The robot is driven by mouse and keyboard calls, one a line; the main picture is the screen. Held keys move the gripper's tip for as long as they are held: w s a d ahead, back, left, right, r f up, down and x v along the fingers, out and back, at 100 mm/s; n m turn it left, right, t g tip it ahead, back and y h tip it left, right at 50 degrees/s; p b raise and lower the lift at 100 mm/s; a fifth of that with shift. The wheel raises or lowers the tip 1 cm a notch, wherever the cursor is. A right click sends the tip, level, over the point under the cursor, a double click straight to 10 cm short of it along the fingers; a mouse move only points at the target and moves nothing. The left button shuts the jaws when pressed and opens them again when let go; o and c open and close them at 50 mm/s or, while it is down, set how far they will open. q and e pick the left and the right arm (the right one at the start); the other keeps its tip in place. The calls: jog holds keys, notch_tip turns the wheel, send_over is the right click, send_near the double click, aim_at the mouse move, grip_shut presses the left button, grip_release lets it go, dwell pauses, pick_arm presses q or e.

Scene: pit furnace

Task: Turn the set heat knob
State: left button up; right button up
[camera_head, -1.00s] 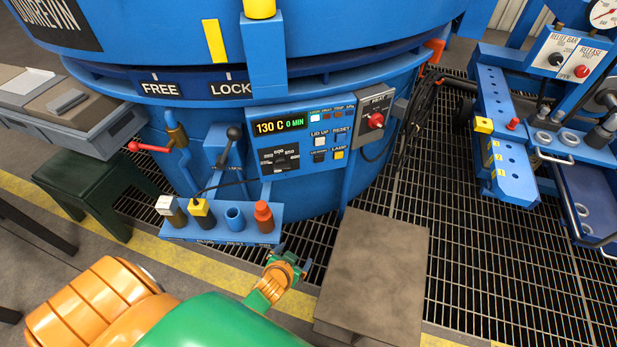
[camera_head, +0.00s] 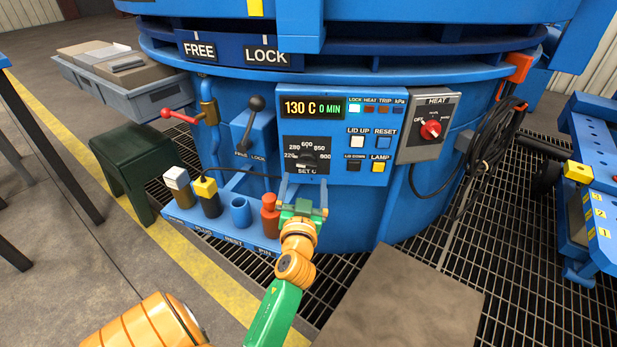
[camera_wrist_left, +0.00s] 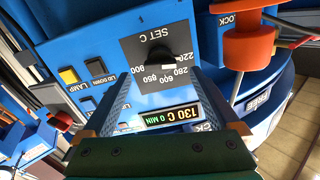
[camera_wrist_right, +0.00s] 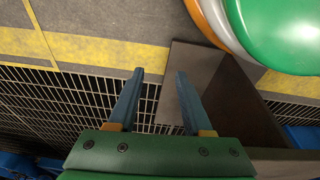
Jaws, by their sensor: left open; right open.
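The set heat knob, a black dial on a dark plate marked SET C (camera_head: 308,160), is on the blue control panel (camera_head: 345,170) below the display reading 130 C. It also shows in the left wrist view (camera_wrist_left: 168,50), upside down, ahead of the fingers. My left gripper (camera_head: 304,190) is open, just below and in front of the knob. In the left wrist view its fingers (camera_wrist_left: 168,92) are spread toward the knob, with no visible contact. My right gripper (camera_wrist_right: 154,85) is open and empty above the floor grating; it is not in the head view.
The FREE/LOCK lever (camera_head: 256,104) is left of the panel. The HEAT switch box (camera_head: 428,127) is on its right. A grey-brown plate (camera_head: 410,300) lies in front.

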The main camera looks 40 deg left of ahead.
aim_at(306, 168)
pick_arm(q)
jog(key=x, duration=0.5)
jog(key=shift+w+a, duration=0.1)
jog(key=shift+a, duration=0.05)
jog(key=c, duration=1.4)
pick_arm(e)
jog(key=shift+w+a+r, duration=0.1)
jog(key=shift+w+r, duration=0.2)
jog(key=shift+r, duration=0.3)
